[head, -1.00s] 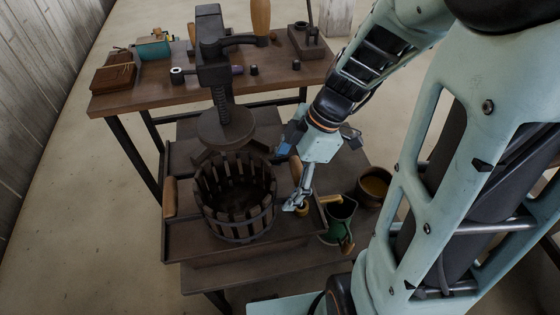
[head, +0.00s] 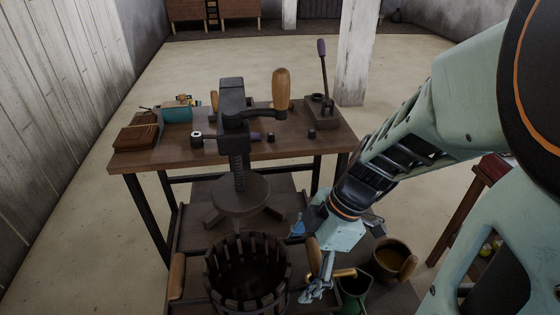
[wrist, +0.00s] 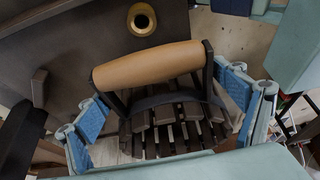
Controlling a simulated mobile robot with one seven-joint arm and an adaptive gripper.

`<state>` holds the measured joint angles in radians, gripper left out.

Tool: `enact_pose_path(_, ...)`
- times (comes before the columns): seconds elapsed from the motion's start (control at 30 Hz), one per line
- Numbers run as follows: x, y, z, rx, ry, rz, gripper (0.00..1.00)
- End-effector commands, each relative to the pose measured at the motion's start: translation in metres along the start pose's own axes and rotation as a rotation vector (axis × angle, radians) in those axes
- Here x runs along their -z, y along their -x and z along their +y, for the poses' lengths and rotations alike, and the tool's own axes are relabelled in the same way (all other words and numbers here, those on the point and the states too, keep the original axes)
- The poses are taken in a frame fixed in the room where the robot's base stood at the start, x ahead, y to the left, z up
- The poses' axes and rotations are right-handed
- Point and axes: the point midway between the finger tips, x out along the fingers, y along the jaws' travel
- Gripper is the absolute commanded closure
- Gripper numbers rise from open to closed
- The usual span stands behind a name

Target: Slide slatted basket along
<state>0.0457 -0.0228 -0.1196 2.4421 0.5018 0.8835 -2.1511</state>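The slatted basket (head: 250,268), dark wood with upright slats, stands in front of the press; its lower part is cut off by the head view's bottom edge. Slats also show in the wrist view (wrist: 172,132). Tan wooden handles stand left (head: 177,276) and right (head: 314,256) of the basket, on the dark tray (head: 192,297). My gripper (head: 316,291) is just right of the basket, beside the right handle. In the wrist view its blue-padded fingers are spread wide, with a tan handle (wrist: 148,64) and slats showing between them. I see no contact.
The press screw and plate (head: 238,194) stand behind the basket. A green jug (head: 354,291) and a brown pot (head: 391,262) are close on my gripper's right. A workbench (head: 170,152) with tools is behind. A brass-rimmed hole or ring (wrist: 141,19) shows in the wrist view.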

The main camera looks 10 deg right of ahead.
Motion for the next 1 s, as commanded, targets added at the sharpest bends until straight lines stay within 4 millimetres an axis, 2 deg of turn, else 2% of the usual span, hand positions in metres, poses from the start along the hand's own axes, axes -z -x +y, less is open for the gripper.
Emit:
enact_pose_path(0.07,0.000,0.000,0.001,-0.001,-0.001,-0.001,0.00)
enact_pose_path(0.4,-0.003,0.000,0.000,-0.001,-0.002,-0.006,0.00)
enact_pose_path(0.53,-0.002,0.014,0.002,-0.006,-0.001,-0.005,0.00)
enact_pose_path(0.63,-0.001,0.034,0.002,-0.009,0.000,-0.004,0.00)
enact_pose_path(0.8,-0.043,0.048,0.001,-0.004,-0.010,-0.002,0.00)
enact_pose_path(1.0,-0.083,0.064,0.001,-0.004,-0.008,-0.002,0.00)
